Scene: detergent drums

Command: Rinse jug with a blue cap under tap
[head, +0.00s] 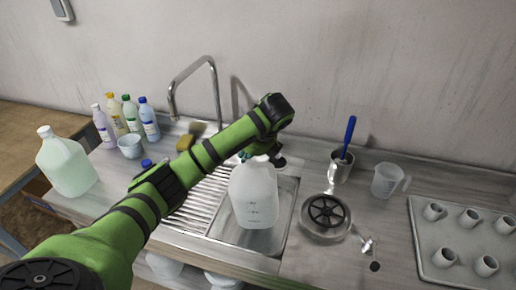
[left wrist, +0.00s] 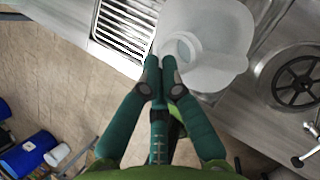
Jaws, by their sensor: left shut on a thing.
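A translucent white jug (head: 254,195) stands or hangs upright over the sink basin (head: 285,215); I cannot tell whether its base touches the bottom. My left gripper (left wrist: 164,68) is shut on it near the top, and the jug (left wrist: 215,35) fills the upper middle of the left wrist view. Its cap cannot be made out. A small blue thing like a cap (head: 147,163) shows beside my left arm, which hides what is below it. The tap (head: 192,70) is a tall steel gooseneck behind the drainboard, left of the jug. My right gripper is out of view.
A jug of pale green liquid (head: 66,165) stands at the left, near several small bottles (head: 127,113) and a bowl (head: 130,146). The ribbed drainboard (head: 190,212) lies left of the basin.

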